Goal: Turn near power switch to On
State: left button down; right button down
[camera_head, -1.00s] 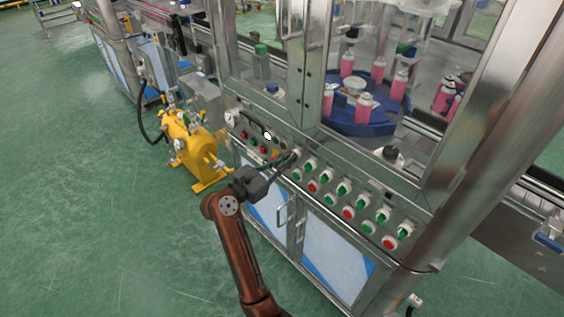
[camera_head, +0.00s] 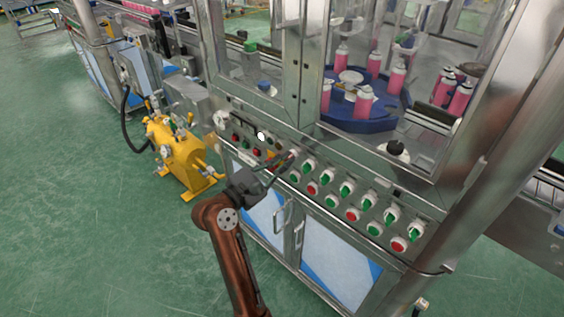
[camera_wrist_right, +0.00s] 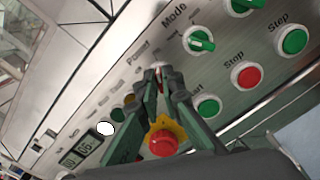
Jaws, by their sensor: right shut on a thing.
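The near power switch (camera_wrist_right: 158,66) is at the "Power" label on the sloped metal panel. Only a bit of its pale ring shows between my fingertips in the right wrist view, and its handle direction cannot be told. My right gripper (camera_wrist_right: 161,80) is shut on this switch, with a finger on each side. In the head view my right gripper (camera_head: 288,157) reaches the panel from the front left, and its fingers largely hide the switch. My left gripper is out of view.
A red emergency button (camera_wrist_right: 163,142) on a yellow base lies below my fingers. A green "Mode" knob (camera_wrist_right: 199,41) is close to the right. Several green knobs and red buttons line the control panel (camera_head: 322,190). A yellow machine (camera_head: 182,155) stands left on open green floor.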

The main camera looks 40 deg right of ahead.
dwell(0.3)
jog(key=c, duration=2.1)
grip_release()
jog(key=a, duration=1.2)
jog(key=shift+s, duration=0.45)
